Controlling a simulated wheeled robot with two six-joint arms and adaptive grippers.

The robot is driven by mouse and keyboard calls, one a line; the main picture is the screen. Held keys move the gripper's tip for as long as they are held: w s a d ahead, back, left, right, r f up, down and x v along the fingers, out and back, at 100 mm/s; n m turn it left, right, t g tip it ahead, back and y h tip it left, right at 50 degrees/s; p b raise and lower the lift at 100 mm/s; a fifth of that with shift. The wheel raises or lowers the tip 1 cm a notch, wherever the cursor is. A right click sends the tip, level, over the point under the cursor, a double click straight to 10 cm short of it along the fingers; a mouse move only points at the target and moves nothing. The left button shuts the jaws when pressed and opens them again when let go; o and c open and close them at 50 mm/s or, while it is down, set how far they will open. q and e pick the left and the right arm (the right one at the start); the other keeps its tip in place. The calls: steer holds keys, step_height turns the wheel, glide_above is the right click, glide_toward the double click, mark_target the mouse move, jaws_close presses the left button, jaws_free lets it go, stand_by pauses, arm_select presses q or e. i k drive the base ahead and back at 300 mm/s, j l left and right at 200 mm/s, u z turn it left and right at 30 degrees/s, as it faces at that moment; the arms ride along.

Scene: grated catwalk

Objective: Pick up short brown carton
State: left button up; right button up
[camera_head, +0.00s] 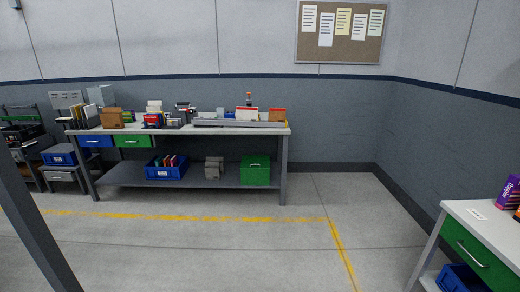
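A short brown carton (112,118) stands near the left end of the long workbench top (180,129), among other items. A greyish-brown box or pair of boxes (214,168) sits on the bench's lower shelf; it is too small to tell its exact shape. An orange-brown upright item (277,115) stands near the right end of the top. Neither of my grippers is in view, and no carton is seen held.
The lower shelf also holds a blue bin (167,168) and a green box (255,170). A white-topped table (462,212) with a purple box (509,192) stands at the right. Open floor (220,250) with yellow lines lies before the bench. A dark slanted bar (32,225) crosses the left foreground.

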mark_target(274, 116)
steer(key=i, duration=3.3)
steer(key=i+u, duration=0.1)
steer(key=i, duration=0.45)
steer(key=i+l+u, duration=0.1)
steer(key=i, duration=0.45)
steer(key=i+l+u, duration=0.1)
steer(key=i, duration=0.45)
steer(key=u, duration=0.2)
